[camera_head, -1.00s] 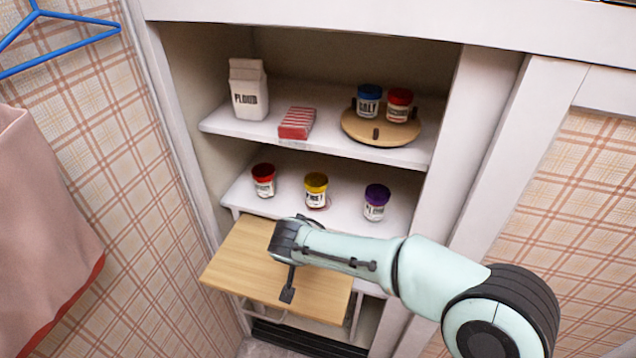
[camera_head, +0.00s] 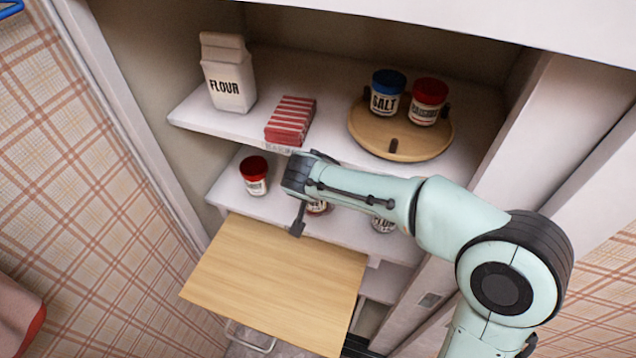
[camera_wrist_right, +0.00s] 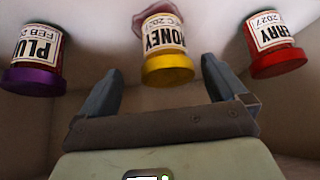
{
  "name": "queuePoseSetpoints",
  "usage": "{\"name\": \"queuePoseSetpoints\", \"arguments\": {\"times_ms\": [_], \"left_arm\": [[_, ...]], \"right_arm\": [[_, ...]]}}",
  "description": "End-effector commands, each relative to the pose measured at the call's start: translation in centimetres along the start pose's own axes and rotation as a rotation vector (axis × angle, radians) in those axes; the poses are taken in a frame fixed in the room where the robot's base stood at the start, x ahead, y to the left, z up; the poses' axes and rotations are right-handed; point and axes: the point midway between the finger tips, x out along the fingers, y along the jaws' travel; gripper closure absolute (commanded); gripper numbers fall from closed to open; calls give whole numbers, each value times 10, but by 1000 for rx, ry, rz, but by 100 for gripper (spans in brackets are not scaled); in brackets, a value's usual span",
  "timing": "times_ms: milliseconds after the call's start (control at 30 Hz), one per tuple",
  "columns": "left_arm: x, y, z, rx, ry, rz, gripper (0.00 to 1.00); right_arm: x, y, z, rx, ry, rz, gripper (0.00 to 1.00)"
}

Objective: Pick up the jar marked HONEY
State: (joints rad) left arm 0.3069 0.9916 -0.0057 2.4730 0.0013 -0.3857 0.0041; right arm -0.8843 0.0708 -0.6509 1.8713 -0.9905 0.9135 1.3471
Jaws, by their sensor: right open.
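The HONEY jar, with a yellow lid, stands on the lower shelf between two other jars. In the right wrist view the HONEY jar (camera_wrist_right: 165,45) appears upside down, its label readable, between and beyond the fingertips. In the head view my right arm covers most of this jar (camera_head: 317,208). My right gripper (camera_wrist_right: 163,72) is open and empty, one finger to each side of the jar in the picture; contact is not visible. In the head view the right gripper (camera_head: 298,190) is in front of the lower shelf. My left gripper is not in view.
A red-lidded CHERRY jar (camera_head: 254,176) and a purple-lidded PLUM jar (camera_wrist_right: 37,50) flank the HONEY jar. A wooden board (camera_head: 275,285) juts out below. The upper shelf holds FLOUR (camera_head: 228,75), a red striped pack (camera_head: 290,122) and a round wooden turntable (camera_head: 395,145) with two jars.

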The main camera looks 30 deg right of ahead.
Motion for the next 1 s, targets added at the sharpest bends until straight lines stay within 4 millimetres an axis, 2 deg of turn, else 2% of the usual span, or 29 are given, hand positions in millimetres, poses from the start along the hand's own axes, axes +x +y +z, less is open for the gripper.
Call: {"name": "queuePoseSetpoints", "arguments": {"times_ms": [500,800,833,867,1000], "left_arm": [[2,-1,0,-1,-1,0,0],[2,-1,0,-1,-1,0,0],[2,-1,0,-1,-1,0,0],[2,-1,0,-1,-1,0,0],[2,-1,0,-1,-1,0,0]], "right_arm": [[65,-6,5,1,-1,4,1],[71,-7,5,1,-1,-1,1],[71,-7,5,1,-1,-1,4],[71,-7,5,1,-1,-1,14],[71,-7,5,0,-1,0,60]]}}
